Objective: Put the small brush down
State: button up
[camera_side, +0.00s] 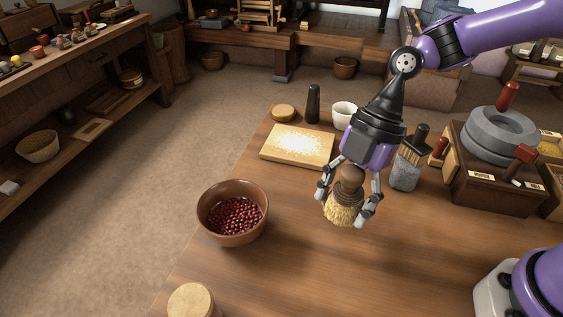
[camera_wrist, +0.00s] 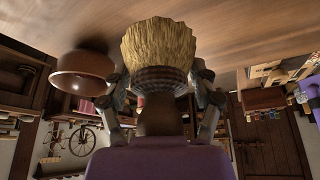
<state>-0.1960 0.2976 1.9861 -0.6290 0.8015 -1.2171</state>
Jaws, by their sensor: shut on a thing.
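The small brush (camera_side: 344,208) has a dark round wooden handle and straw-coloured bristles. My gripper (camera_side: 346,201) is shut on it, with a finger on each side. The brush hangs bristles down over the wooden table (camera_side: 300,266); I cannot tell whether the bristles touch it. In the wrist view the bristles (camera_wrist: 158,44) fan out toward the table surface, with a dark band below them and the gripper fingers (camera_wrist: 160,92) on both sides.
A brown bowl of red beans (camera_side: 233,212) stands left of the brush. A stone quern (camera_side: 497,135) stands right.

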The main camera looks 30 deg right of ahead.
aim_at(328, 222)
jog(key=w+d+f, duration=0.2)
jog(key=w, duration=0.1)
jog(key=shift+w+d+f, duration=0.15)
jog(key=shift+w+f, duration=0.25)
jog(key=shift+f, duration=1.95)
jog(key=shift+f, duration=0.1)
jog(key=o, duration=1.2)
